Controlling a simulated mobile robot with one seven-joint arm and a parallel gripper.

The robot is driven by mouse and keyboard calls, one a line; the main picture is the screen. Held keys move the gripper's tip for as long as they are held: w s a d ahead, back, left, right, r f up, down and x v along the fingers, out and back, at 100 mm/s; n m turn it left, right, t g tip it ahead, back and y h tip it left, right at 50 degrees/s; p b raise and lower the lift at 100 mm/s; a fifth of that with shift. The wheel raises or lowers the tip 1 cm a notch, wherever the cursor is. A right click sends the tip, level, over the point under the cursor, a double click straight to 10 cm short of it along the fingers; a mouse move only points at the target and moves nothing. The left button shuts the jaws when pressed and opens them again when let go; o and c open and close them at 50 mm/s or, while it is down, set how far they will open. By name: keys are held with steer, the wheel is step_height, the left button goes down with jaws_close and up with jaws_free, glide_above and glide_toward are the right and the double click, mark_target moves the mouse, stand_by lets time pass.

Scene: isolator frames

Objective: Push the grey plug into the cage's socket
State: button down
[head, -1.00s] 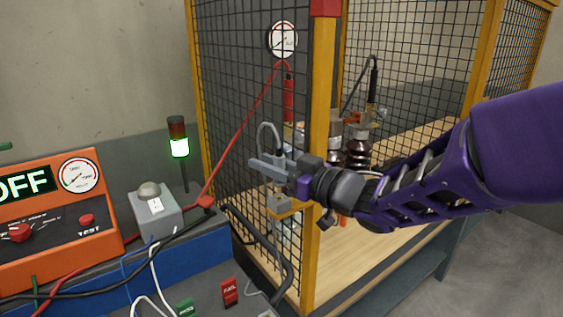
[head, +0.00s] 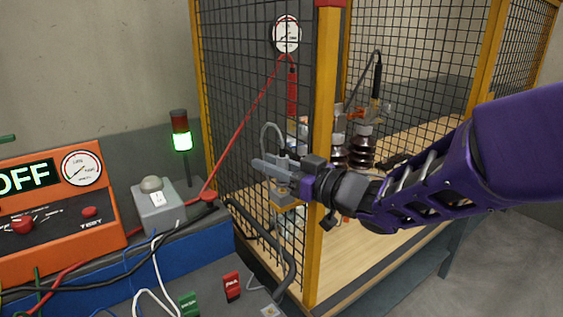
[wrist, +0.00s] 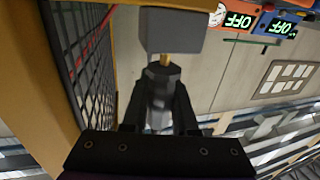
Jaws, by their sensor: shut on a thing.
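The grey plug (wrist: 158,82) is between my gripper's fingers in the wrist view, with a short brass pin pointing at a grey box, the cage's socket (wrist: 173,32). Part of the pin shows between plug body and box. Whether its tip is inside the box, I cannot tell.
The mesh cage (head: 245,110) and yellow post (head: 322,150) stand close to my gripper. An orange tester (head: 50,210) reading OFF, a grey box with a domed top (head: 157,210) and a green-lit lamp tower (head: 181,140) are on the left. Cables cross the bench.

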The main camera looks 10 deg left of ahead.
steer(key=shift+f+b, duration=0.35)
steer(key=shift+f, duration=0.25)
steer(key=c, duration=0.6)
jaws_free()
steer(key=p+v, duration=0.4)
steer(key=v, duration=1.3)
steer(key=shift+d, duration=0.2)
